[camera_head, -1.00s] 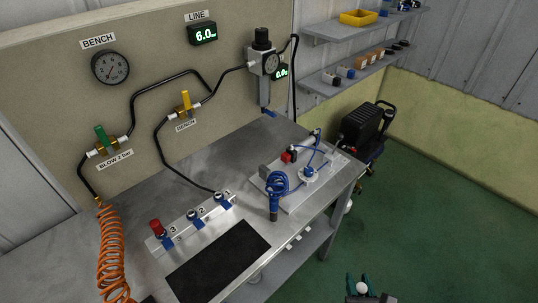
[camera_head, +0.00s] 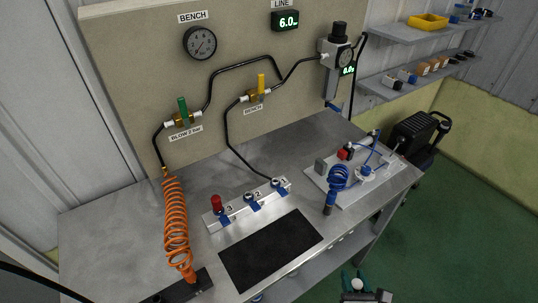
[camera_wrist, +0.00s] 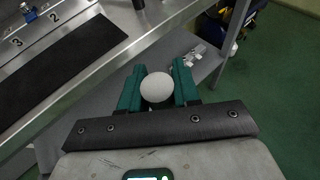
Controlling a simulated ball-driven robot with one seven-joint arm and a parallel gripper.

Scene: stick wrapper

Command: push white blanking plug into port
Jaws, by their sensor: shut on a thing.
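The white blanking plug (camera_wrist: 157,87) is between the two green fingers of my gripper (camera_wrist: 158,90) in the wrist view, seen as a round white end. In the head view, my gripper (camera_head: 357,284) is at the bottom edge, out in front of the bench, with the white plug (camera_head: 356,284) between its fingers. The port block (camera_head: 235,213) stands on the bench, with ports labelled 1, 2 and 3. Port 3 has a red piece (camera_head: 217,204) standing in it.
A black mat (camera_head: 270,248) lies in front of the block. A coiled orange hose (camera_head: 176,225) hangs at the left. A blue coiled hose and fittings sit on a plate (camera_head: 320,184) at the right. The bench's front edge lies between my gripper and the block.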

